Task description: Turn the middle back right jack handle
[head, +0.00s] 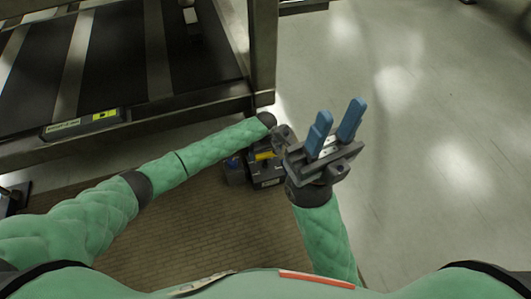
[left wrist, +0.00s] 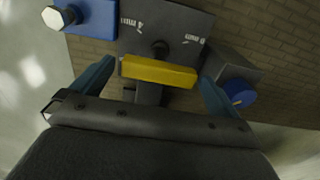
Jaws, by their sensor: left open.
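A yellow handle bar (left wrist: 158,73) sits on a dark plate (left wrist: 185,22) with white markings in the left wrist view. My left gripper (left wrist: 154,78) is open, with one blue finger on each side of the bar; I cannot tell whether either touches it. In the head view the yellow bar (head: 264,155) shows small on a dark jack unit (head: 268,180), beside the end of my left arm. The left fingers are not clearly visible there. My right gripper (head: 339,112) is open and empty, with its blue fingers apart, right of the jack unit.
A blue block with a white hex bolt (left wrist: 58,17) and a dark block with a round blue part (left wrist: 238,93) flank the plate. A dark metal frame (head: 180,112) fills the upper left. Brown brick-patterned floor (head: 220,235) lies below; pale floor (head: 440,170) at right is clear.

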